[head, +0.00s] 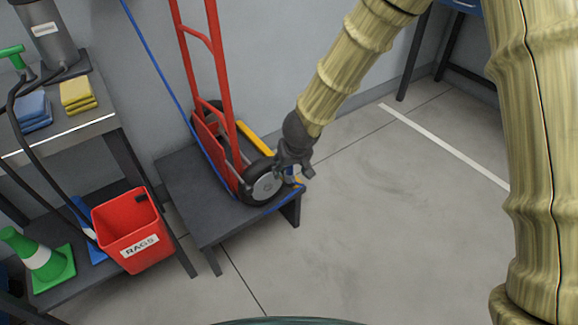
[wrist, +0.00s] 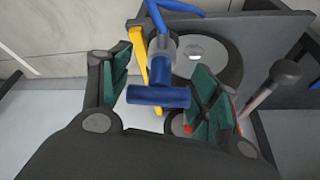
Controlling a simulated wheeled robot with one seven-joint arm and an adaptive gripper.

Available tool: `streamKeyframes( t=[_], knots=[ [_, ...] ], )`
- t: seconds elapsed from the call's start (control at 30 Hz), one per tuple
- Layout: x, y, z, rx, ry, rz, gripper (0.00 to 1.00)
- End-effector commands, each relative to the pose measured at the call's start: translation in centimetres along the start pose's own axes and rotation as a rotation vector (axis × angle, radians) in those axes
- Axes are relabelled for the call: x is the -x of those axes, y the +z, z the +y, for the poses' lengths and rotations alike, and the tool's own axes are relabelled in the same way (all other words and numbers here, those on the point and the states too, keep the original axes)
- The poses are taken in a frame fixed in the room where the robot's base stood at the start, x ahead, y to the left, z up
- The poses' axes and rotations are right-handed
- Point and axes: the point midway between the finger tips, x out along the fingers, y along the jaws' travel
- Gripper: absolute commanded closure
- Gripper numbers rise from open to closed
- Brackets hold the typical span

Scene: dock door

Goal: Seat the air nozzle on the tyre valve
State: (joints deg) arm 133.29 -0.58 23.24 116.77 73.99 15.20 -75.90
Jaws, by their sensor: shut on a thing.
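My gripper (head: 292,164) is beside the hand truck's wheel (head: 264,188), above the right end of a low dark platform. In the wrist view, my gripper (wrist: 160,76) is shut on the blue air nozzle (wrist: 158,95), a T-shaped piece with a grey collar, between its green-padded fingers. A blue hose (wrist: 176,7) runs from the nozzle's far end. The wheel's tyre (wrist: 232,68) and pale hub (wrist: 200,58) lie just beyond the nozzle. I cannot make out the tyre valve for certain, nor whether the nozzle touches it.
The red hand truck (head: 213,80) stands on the dark platform (head: 185,170). A blue hose (head: 160,70) hangs down along it. A red rag bin (head: 128,236), a green cone (head: 38,258) and a shelf bench (head: 75,132) stand left. The floor (head: 390,230) to the right is clear.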

Motion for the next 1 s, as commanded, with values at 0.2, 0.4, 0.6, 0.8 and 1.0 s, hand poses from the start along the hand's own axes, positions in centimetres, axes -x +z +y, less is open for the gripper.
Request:
streamKeyframes(
  t=[0.2,0.4,0.6,0.8,1.0],
  knots=[
    [-0.35,0.14,0.02,-0.001,0.0,0.0,0.65],
    [-0.63,0.26,0.03,-0.001,0.0,0.0,0.65],
    [-0.91,0.37,0.04,0.0,0.0,0.0,0.65],
    [-0.84,0.34,0.04,0.0,0.0,0.0,0.29],
    [-0.68,0.32,0.04,0.0,0.0,0.0,0.29]
  ],
)
